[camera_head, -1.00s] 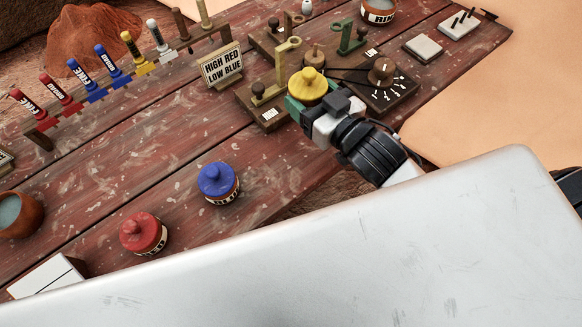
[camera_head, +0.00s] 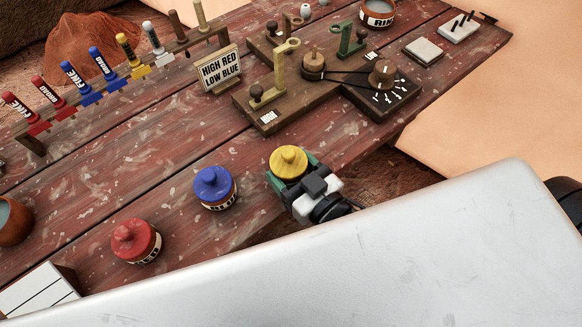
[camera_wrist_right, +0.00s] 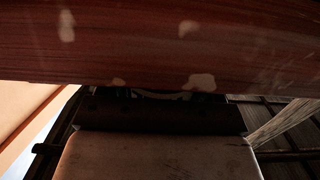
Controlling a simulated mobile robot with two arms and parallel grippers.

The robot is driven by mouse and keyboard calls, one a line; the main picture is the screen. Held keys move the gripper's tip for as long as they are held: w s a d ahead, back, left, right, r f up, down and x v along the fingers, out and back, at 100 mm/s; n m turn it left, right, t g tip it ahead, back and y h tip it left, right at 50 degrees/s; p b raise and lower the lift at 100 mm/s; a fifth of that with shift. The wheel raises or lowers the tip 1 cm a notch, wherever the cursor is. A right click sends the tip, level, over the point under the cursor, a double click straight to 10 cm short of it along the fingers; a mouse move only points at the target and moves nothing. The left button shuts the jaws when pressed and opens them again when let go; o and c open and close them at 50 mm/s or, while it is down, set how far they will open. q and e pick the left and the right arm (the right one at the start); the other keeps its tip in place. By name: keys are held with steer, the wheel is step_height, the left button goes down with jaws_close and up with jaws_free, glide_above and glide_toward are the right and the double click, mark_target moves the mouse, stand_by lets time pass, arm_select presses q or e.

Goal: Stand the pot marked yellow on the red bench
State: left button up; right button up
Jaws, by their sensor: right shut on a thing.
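The pot with the yellow lid (camera_head: 288,160) is at the bench's near edge, right of the blue pot, in the head view. My right gripper (camera_head: 293,174) is shut on it from the near side, with green fingers around its body. The pot's body and marking are hidden by the gripper, and I cannot tell whether its base touches the bench. The red bench (camera_head: 140,165) is a worn plank top. In the right wrist view the bench's red wood (camera_wrist_right: 130,45) fills the top, close to the dark gripper. My left gripper is not in view.
The blue pot (camera_head: 215,188) and red pot (camera_head: 135,241) stand to the left along the near edge. A white box (camera_head: 40,292) is at the lower left. Behind are a wooden fixture with a dial (camera_head: 384,75), a sign (camera_head: 219,70) and a tool rack. The middle planks are clear.

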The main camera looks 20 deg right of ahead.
steer(key=shift+f, duration=0.15)
steer(key=o, duration=1.3)
steer(key=shift+r, duration=0.25)
steer(key=shift+b+v, duration=0.8)
steer(key=shift+v, duration=5.25)
steer(key=shift+f, duration=0.1)
